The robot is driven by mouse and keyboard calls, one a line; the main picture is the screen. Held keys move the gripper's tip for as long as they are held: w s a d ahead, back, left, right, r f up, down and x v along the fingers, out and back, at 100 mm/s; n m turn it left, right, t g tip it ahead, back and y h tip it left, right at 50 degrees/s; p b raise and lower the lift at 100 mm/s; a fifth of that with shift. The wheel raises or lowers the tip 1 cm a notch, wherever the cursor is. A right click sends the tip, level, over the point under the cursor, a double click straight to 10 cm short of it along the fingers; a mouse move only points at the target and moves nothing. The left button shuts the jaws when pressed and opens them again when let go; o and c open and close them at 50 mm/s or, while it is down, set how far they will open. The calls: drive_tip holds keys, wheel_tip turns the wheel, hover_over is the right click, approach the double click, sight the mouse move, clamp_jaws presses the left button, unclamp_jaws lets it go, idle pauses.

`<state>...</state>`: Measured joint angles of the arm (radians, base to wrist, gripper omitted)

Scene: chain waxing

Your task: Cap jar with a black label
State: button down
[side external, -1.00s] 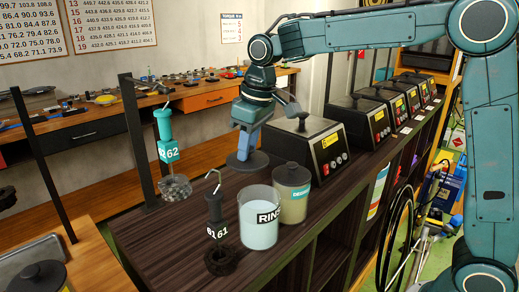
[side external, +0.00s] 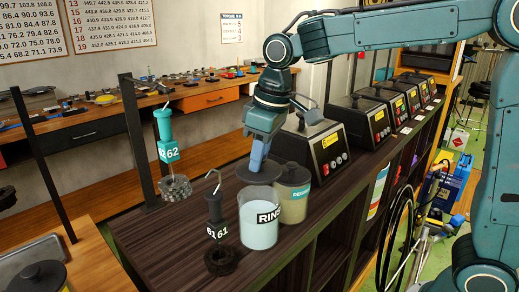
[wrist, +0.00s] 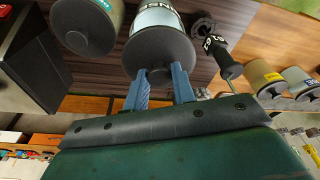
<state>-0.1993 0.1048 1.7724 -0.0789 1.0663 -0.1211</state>
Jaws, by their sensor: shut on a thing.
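The jar with a black label reading RINS (side external: 259,228) stands on the dark wooden counter, holding pale liquid. My gripper (side external: 257,166) is shut on a dark round lid (side external: 262,177), held roughly level. In the side view the lid appears just above and slightly behind the jar's rim, with the rim still showing. In the wrist view my gripper (wrist: 160,72) grips the lid (wrist: 160,47), which hides most of the jar's mouth; part of the jar's pale wall (wrist: 158,16) shows beyond it. The lid's knob is hidden between the fingers.
A capped jar with a teal label (side external: 293,197) stands close at the right. Black heater boxes (side external: 318,143) line the counter's back.

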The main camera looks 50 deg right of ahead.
sight(262, 167)
drive_tip(key=shift+f, duration=2.9)
drive_tip(key=c, duration=1.1)
unclamp_jaws()
drive_tip(key=shift+r, duration=0.1)
drive_tip(key=s+r, duration=0.1)
drive_tip(key=r, duration=0.8)
drive_tip(key=s+d+r, duration=0.1)
drive_tip(key=r, duration=0.3)
drive_tip(key=shift+s+r, duration=0.15)
drive_tip(key=shift+s, duration=0.15)
drive_tip(key=shift+s+d, duration=0.1)
